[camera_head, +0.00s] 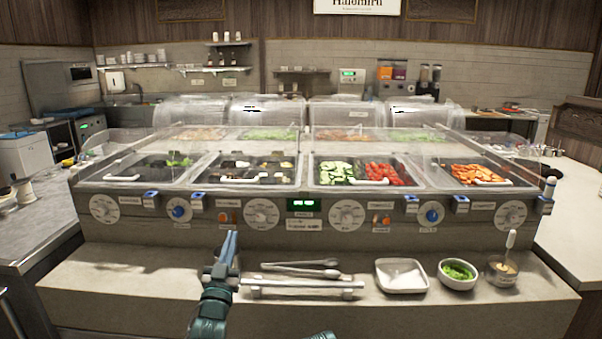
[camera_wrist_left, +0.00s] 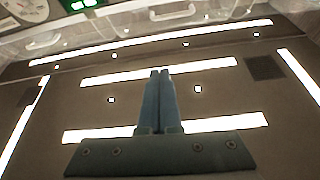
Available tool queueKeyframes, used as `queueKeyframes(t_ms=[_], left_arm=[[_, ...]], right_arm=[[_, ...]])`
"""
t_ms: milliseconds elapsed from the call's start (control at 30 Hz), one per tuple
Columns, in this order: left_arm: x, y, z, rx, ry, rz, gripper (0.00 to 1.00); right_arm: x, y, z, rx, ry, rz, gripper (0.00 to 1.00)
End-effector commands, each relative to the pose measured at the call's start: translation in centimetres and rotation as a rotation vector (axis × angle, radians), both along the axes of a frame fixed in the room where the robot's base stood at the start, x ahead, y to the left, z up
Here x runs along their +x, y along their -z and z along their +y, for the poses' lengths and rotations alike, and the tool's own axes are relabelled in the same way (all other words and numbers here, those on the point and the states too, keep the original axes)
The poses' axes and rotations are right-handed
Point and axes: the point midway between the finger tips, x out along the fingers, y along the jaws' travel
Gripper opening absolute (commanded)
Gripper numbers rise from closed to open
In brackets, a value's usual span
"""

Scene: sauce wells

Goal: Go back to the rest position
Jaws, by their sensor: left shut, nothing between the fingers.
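My left gripper (camera_head: 230,243) is in the head view, above the front counter ledge, left of the metal rack with the tongs. Its two fingers are together and hold nothing. In the left wrist view the closed fingers (camera_wrist_left: 160,74) point at a dark panel with bright strips. At the bottom of the head view a small teal piece of my own body shows. My right gripper is not clearly seen.
Tongs (camera_head: 300,268) lie on a metal rack (camera_head: 305,285). To the right are a white dish (camera_head: 401,276), a bowl of greens (camera_head: 457,275) and a sauce container (camera_head: 502,269) with a utensil. The food well unit (camera_head: 262,212) stands behind the ledge (camera_head: 110,285), whose left part is bare.

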Motion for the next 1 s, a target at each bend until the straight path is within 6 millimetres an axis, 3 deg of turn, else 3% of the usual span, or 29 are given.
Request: queueKeyframes(t_ms=[67, 233, 433, 567, 700, 900, 1000], left_arm=[[0.7, 0.4, -0.8, -0.003, -0.002, 0.092, 0.00], [1.6, 3.6, -2.9, 0.005, -0.010, 0.378, 0.00], [-0.8, 9.1, -6.4, 0.053, -0.009, 0.830, 0.00], [-4.7, 12.0, -8.4, 0.107, -0.003, 1.122, 0.00], [-10.5, 13.8, -10.0, 0.184, 0.007, 1.430, 0.00], [-18.7, 13.8, -11.1, 0.298, 0.018, 1.787, 0.00], [-21.5, 13.3, -11.3, 0.338, 0.019, 1.900, 0.00]], right_arm=[[0.0, -1.5, 0.0, 0.000, 0.000, 0.000, 0.50], [0.0, -4.5, 0.0, 0.000, 0.000, 0.000, 0.50], [0.0, -8.6, 0.0, 0.000, 0.000, 0.000, 0.50], [0.0, -11.2, 0.0, 0.000, 0.000, 0.000, 0.50], [0.0, -13.9, 0.0, 0.000, 0.001, 0.000, 0.50], [0.0, -16.7, 0.0, 0.000, 0.001, 0.000, 0.50], [0.0, -17.4, 0.0, 0.000, 0.001, 0.000, 0.50]])
